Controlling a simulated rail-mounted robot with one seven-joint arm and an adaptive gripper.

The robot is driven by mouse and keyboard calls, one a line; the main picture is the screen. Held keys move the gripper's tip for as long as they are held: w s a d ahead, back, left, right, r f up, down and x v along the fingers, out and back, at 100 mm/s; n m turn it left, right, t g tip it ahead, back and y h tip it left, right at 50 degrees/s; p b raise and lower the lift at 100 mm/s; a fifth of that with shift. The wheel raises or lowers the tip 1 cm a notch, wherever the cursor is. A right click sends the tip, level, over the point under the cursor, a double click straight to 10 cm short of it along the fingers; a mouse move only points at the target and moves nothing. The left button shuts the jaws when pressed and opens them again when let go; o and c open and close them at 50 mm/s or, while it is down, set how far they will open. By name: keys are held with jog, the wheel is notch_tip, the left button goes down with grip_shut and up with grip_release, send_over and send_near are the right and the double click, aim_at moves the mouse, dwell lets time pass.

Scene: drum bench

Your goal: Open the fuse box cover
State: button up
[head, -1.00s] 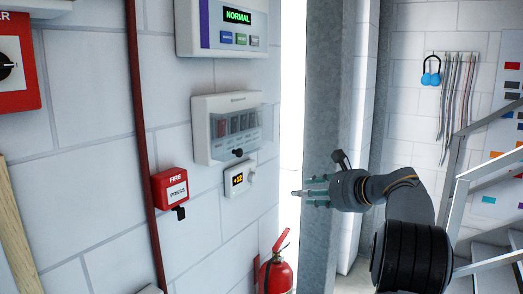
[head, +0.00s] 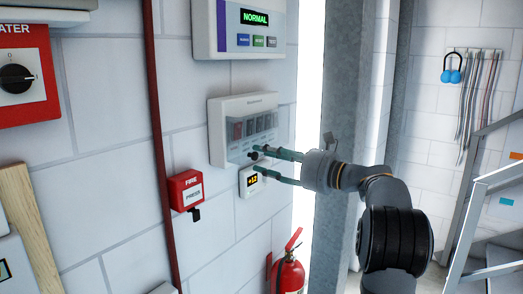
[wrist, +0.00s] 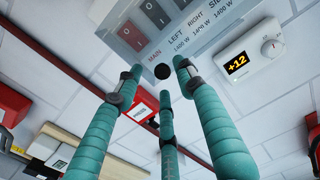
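The fuse box (head: 216,118) is a white wall unit in the head view, with a clear cover (head: 268,137) down over a row of switches. A round black knob (wrist: 162,71) sits at the cover's lower edge. In the wrist view the cover's labels and dark switches (wrist: 154,13) show at the top. My gripper (head: 260,160) has three teal fingers, spread apart and pointing at the wall just by the knob. In the wrist view the fingertips stand around the knob with gaps. I cannot tell whether any finger touches it.
A small thermostat (head: 249,181) reading +12 is just below the fuse box, close to the lower finger. A red fire call point (head: 186,190) is lower left. An alarm panel (head: 238,30) is above. A fire extinguisher (head: 288,274) stands below. A grey column (head: 345,80) is at right.

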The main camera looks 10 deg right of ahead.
jog(key=shift+x, duration=0.95)
jog(key=shift+d, duration=0.1)
jog(key=shift+c, duration=1.3)
grip_shut()
jog(key=shift+r, duration=0.15)
